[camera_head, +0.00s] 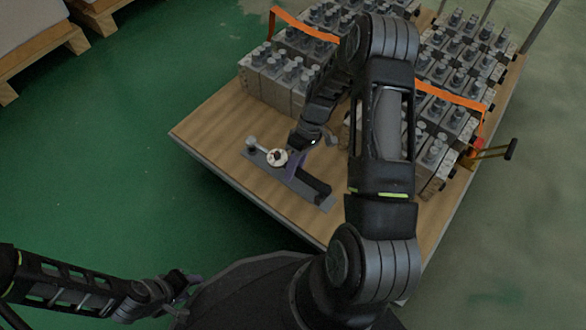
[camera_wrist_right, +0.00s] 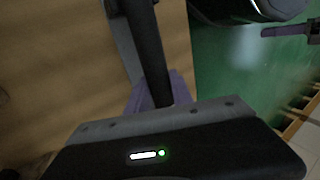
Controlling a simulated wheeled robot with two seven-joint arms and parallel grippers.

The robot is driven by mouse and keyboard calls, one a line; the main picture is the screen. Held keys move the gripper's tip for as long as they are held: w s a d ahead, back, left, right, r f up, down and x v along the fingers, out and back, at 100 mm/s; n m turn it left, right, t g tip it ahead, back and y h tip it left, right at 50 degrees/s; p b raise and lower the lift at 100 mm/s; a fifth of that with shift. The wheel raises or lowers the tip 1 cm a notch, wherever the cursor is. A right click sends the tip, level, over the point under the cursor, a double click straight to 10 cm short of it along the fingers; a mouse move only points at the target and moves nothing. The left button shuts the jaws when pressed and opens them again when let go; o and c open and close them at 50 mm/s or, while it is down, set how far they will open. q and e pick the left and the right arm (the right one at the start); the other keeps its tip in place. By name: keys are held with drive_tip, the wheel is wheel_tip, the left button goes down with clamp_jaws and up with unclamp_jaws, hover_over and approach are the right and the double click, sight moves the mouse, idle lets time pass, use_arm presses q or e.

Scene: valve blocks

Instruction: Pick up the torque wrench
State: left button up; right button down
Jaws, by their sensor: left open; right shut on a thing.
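The torque wrench has a round white dial (camera_head: 277,157), a grey head end and a black handle (camera_head: 316,187). It lies along a grey flat strip (camera_head: 262,164) on the wooden table top; I cannot tell whether it touches the strip. My right gripper (camera_head: 294,166) reaches down from above and its purple fingers are shut on the wrench between dial and handle. In the right wrist view the black handle (camera_wrist_right: 145,45) runs past a purple finger (camera_wrist_right: 150,94), and the dial is out of sight. My left gripper (camera_head: 190,281) is open and empty, low at the left, away from the table.
Several grey valve blocks (camera_head: 278,78) crowd the back and right of the table (camera_head: 225,125), with orange straps (camera_head: 300,27) around them. A black-handled lever (camera_head: 495,152) sticks out at the right. Pallets (camera_head: 45,45) stand at the far left. Green floor on the left is clear.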

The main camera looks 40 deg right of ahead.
wheel_tip(320, 180, up, 8)
drive_tip(key=p, duration=0.3)
drive_tip(key=shift+r, duration=0.5)
drive_tip(key=shift+a, duration=0.1)
